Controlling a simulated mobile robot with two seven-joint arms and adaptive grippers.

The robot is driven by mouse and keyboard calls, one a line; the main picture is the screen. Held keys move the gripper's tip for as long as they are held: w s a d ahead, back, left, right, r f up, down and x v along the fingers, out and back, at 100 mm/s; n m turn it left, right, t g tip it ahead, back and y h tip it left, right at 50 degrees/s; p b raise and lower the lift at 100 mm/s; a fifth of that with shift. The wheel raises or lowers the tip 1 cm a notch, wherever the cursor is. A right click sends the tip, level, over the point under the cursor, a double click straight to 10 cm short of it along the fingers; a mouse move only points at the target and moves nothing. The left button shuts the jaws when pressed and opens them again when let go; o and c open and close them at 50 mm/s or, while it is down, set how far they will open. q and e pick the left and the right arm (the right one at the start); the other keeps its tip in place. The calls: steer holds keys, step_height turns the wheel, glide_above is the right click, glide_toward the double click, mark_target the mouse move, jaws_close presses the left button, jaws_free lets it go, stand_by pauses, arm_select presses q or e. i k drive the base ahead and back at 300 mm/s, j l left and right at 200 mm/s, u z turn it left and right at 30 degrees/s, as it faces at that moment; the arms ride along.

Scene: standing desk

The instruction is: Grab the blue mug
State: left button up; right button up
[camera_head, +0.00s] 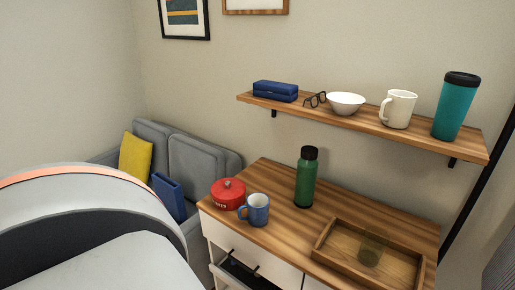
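The blue mug (258,210) stands upright near the front left of a wooden cabinet top (275,180). Its handle points left in the head view. Part of my own arm fills the lower left of the view. Neither of my grippers shows, so nothing is seen near the mug.
A green bottle (306,178) and a wooden tray (326,262) holding a glass (372,250) are to the right. A drawer (240,268) below is partly open. A wall shelf (360,122) overhangs the back, holding a white mug (398,109) and teal tumbler (455,107).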

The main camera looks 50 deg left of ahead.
mark_target(258, 205)
steer(key=u, duration=1.55)
